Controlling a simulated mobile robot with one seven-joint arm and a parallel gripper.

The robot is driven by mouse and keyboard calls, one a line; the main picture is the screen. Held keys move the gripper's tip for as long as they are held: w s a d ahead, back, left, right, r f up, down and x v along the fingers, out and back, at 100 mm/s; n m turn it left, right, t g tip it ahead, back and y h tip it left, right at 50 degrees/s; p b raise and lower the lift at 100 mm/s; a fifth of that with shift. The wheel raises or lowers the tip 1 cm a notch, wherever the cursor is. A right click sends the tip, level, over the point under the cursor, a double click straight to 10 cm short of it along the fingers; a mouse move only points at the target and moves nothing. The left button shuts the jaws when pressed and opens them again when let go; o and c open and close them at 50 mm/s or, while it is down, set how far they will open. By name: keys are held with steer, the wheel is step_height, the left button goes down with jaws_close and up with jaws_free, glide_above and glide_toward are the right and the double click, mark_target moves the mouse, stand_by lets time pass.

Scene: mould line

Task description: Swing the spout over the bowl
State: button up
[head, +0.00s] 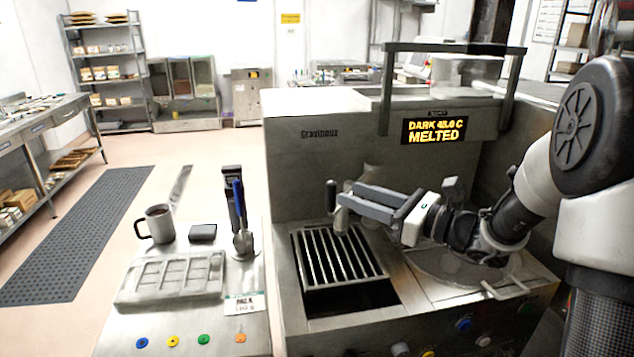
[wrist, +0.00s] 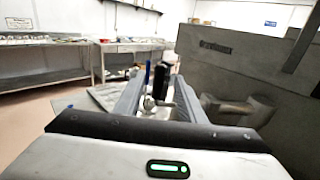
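The metal spout (head: 341,218) with its upright black handle (head: 331,196) stands over the slatted grate at the front of the machine. My gripper (head: 352,199) reaches in from the right, level with the top of the spout. Its two fingers are apart. In the wrist view, my gripper (wrist: 160,88) has the metal spout end (wrist: 149,103) and a dark upright piece between the fingers, with gaps on both sides. Contact cannot be told. A round metal bowl (head: 440,268) appears to sit right of the grate, partly hidden under my arm.
The slatted grate (head: 315,262) covers a dark opening. A display (head: 435,130) reads "DARK 45.0 C MELTED". The left counter holds a mug (head: 158,222), a mould tray (head: 172,280), a dark block (head: 203,232) and a blue-handled tool (head: 241,215). A metal frame (head: 450,48) rises above the machine.

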steer(key=x, duration=1)
steer(key=shift+w+a, duration=0.2)
steer(key=shift+a, duration=0.15)
jaws_close()
